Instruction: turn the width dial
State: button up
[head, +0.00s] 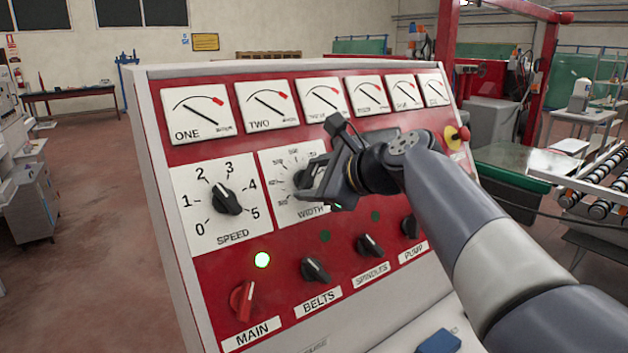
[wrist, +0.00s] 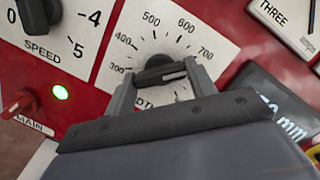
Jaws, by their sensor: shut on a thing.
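The width dial is a black knob (wrist: 160,71) on a white plate (wrist: 192,28) with a printed scale; 300 to 700 shows in the wrist view. In the head view the plate (head: 283,163) carries the word WIDTH, and my gripper (head: 303,178) covers most of the knob. In the wrist view my gripper (wrist: 158,82) has one finger on each side of the knob and is shut on it. The knob's white mark points to the right, below the 700. The lower part of the scale is hidden behind my gripper.
The speed dial (head: 228,198) is left of the width plate. Several meters (head: 267,104) line the panel's top. Below are the red MAIN switch (head: 242,299), a lit green lamp (head: 262,260) and the BELTS knob (head: 315,270). A dark display (wrist: 272,105) reading mm is at right.

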jog(key=n+g, duration=0.1)
jog(key=n, duration=0.5)
jog(key=shift+w+n, duration=0.1)
jog(key=shift+n, duration=0.3)
jog(key=n+g, duration=0.1)
jog(key=n, duration=0.5)
jog(key=shift+r+h, duration=0.1)
jog(key=shift+h, duration=0.3)
jog(key=o, duration=1)
jog(key=shift+r, duration=0.1)
jog(key=b+v, duration=0.1)
jog(key=v, duration=0.9)
jog(key=shift+s+d+r+b, duration=0.2)
jog(key=shift+b, duration=0.2)
